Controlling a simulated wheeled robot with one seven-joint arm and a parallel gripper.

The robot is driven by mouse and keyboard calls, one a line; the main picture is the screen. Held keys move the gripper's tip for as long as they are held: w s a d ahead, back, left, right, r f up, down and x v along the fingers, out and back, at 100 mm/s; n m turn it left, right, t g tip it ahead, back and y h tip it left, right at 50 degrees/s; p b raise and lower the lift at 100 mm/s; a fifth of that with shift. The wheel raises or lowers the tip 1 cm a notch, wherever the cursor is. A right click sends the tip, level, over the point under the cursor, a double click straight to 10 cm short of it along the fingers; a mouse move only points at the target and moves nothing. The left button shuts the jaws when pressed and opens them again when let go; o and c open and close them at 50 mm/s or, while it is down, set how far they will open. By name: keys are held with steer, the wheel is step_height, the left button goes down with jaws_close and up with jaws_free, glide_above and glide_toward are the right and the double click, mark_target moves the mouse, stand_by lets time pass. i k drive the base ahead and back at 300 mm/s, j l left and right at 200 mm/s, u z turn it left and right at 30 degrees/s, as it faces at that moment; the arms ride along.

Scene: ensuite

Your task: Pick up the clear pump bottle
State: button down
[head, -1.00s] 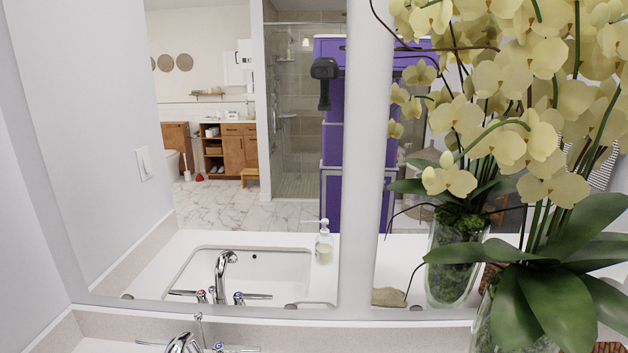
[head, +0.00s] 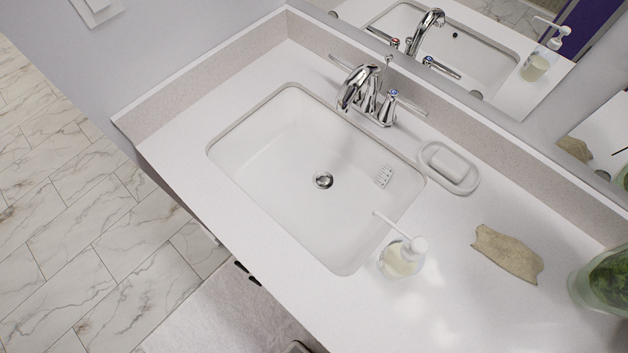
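The clear pump bottle (head: 402,260) stands upright on the white counter (head: 480,300), just right of the sink's front right corner. It has a white pump head with its spout pointing up and left over the sink edge. It holds a pale yellowish liquid. Its reflection shows in the mirror at the upper right. My gripper is not in view.
The sink (head: 290,170) has a chrome faucet (head: 366,90) behind it. A soap dish (head: 448,168) and a beige stone-like piece (head: 508,254) lie right of the sink. A glass vase (head: 602,280) stands at the right edge. Tiled floor (head: 80,220) is clear at left.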

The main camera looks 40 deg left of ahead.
mark_target(396, 262)
steer(key=u, duration=0.55)
steer(key=k+u, duration=0.25)
steer(key=k+j+u, duration=0.25)
steer(key=k, duration=0.15)
steer(key=k+l, duration=0.05)
